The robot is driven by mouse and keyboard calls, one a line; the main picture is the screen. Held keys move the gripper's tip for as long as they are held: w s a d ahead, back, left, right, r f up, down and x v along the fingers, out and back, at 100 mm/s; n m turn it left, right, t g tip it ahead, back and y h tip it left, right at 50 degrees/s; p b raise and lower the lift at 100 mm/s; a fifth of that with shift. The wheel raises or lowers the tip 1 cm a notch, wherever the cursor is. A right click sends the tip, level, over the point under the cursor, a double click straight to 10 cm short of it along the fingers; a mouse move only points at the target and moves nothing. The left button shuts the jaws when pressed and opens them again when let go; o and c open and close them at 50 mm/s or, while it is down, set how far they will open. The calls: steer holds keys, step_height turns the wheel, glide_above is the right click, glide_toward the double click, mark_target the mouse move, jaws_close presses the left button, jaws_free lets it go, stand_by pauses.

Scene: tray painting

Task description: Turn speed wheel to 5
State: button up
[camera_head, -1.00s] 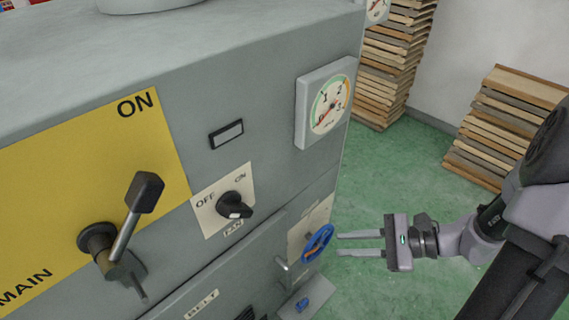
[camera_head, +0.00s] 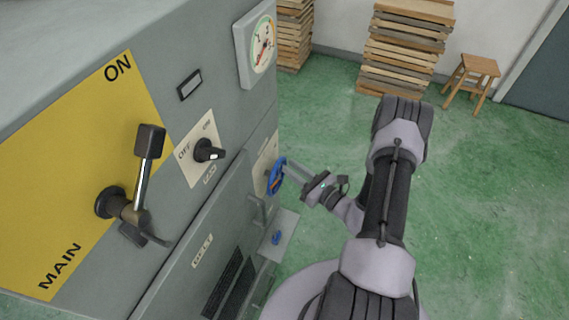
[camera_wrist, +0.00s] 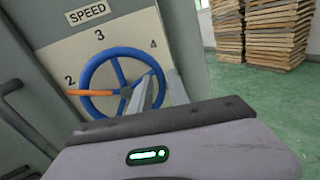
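The blue speed wheel (camera_head: 276,176) is on the side panel of the grey machine. In the wrist view the wheel (camera_wrist: 88,78) sits on a pale plate (camera_wrist: 60,50) marked SPEED, with 2, 3 and 4 visible; no 5 shows. Its orange spoke (camera_wrist: 92,93) points left, just below the 2. My gripper (camera_head: 289,172) reaches to the wheel from the right. In the wrist view my pale fingers (camera_wrist: 161,90) look parted, at the right side of the wheel, with part of the rim between them. Whether they touch the rim is unclear.
The main lever (camera_head: 142,180), the fan knob (camera_head: 208,151) and a gauge (camera_head: 263,43) are on the machine's near faces. A small blue item (camera_head: 276,238) sits on a ledge below the wheel. Wood stacks (camera_head: 405,50) and a stool (camera_head: 470,80) stand behind. Green floor lies open at right.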

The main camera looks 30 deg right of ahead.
mark_target(285, 162)
steer(key=shift+x, duration=1.65)
jaws_close()
